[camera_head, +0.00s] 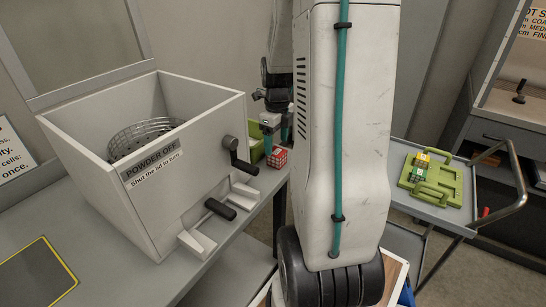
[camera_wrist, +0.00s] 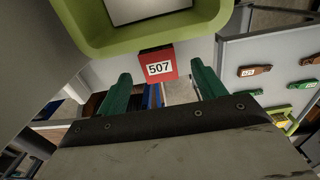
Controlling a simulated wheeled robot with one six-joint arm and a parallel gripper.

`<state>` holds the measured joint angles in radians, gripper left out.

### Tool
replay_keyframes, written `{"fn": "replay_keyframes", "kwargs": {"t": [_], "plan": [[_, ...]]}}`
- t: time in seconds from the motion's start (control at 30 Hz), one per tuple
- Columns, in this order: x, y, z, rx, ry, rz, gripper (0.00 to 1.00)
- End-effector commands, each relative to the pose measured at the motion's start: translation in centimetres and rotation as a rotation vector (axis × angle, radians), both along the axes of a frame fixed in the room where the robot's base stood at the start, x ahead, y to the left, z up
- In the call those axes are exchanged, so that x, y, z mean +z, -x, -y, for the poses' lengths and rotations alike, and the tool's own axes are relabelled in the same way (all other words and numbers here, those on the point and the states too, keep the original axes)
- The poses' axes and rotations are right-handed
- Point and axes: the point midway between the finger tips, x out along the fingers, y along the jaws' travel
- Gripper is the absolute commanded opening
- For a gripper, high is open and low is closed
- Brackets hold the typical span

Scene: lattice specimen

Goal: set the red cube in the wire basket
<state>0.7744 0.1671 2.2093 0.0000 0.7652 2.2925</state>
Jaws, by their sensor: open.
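The red cube (camera_head: 277,158) sits at the far end of the grey bench, beside a green tray (camera_head: 256,148). In the wrist view the red cube (camera_wrist: 145,55) shows a white label reading 507, close against the green tray's rim (camera_wrist: 105,48). My gripper (camera_head: 276,138) is just above the cube; in the wrist view its two green fingers (camera_wrist: 161,80) are apart, with the cube ahead between their tips and a gap on either side. The round metal basket (camera_head: 140,135) is inside the white open-topped box, its lower part hidden by the walls.
The white box (camera_head: 180,195) has a "POWDER OFF" label and dark handles on its front. A cart (camera_head: 470,225) at right carries a green case (camera_head: 432,180). In the wrist view, coloured numbered tags (camera_wrist: 255,71) show on a grey panel at right.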

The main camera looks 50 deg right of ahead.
Motion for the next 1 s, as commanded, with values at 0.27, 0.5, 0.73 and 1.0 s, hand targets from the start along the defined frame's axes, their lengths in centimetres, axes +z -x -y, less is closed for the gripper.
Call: {"fn": "replay_keyframes", "kwargs": {"t": [0.27, 0.5, 0.73, 1.0], "plan": [[-4.0, 0.3, -0.2, -0.002, -0.003, -0.003, 0.69], [-5.5, 0.2, -0.3, 0.0, 0.0, 0.0, 0.69], [-5.5, 0.1, -0.4, 0.002, 0.0, 0.0, 0.47], [-5.4, 0.1, -0.4, 0.002, 0.0, 0.0, 0.17]]}}
